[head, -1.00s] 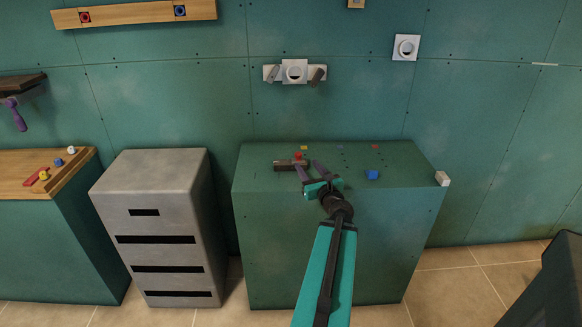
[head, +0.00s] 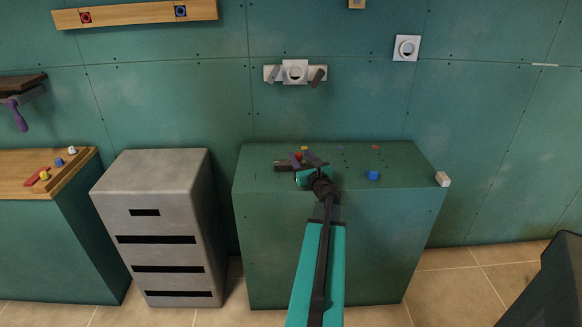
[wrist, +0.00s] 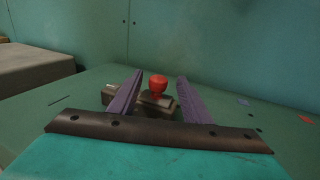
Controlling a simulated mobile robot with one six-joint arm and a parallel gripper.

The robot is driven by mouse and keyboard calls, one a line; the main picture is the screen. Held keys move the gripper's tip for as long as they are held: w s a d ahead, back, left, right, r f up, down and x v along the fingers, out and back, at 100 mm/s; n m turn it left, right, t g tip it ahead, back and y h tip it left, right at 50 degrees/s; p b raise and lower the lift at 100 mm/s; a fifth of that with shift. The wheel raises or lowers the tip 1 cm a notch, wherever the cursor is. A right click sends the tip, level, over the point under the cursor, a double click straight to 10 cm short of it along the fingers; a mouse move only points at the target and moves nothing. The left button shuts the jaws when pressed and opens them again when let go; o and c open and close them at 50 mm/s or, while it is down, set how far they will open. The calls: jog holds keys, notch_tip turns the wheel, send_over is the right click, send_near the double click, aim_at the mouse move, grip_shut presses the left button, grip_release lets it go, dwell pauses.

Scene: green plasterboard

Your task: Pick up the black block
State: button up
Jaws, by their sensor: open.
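The dark, near-black block (head: 282,167) lies on top of the green cabinet (head: 262,183), left of its middle. In the wrist view the block (wrist: 156,101) shows between my fingers, with part of it reaching out behind the left finger. A red knob (wrist: 157,83) rises at the block; I cannot tell whether it is fixed to it. My gripper (head: 302,158) is open, with two purple fingers pointing forward. In the wrist view the fingers stand on either side of the knob, apart from it. My gripper hides part of the block in the head view.
Small coloured pieces lie near the back. A grey drawer unit (head: 150,190) stands left. The green wall with fixtures (head: 295,71) rises behind.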

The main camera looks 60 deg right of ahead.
dwell(0.3)
jog(key=shift+p+x, duration=0.55)
jog(key=shift+x, duration=2.05)
jog(key=shift+a, duration=0.1)
jog(key=shift+c, duration=0.4)
grip_shut()
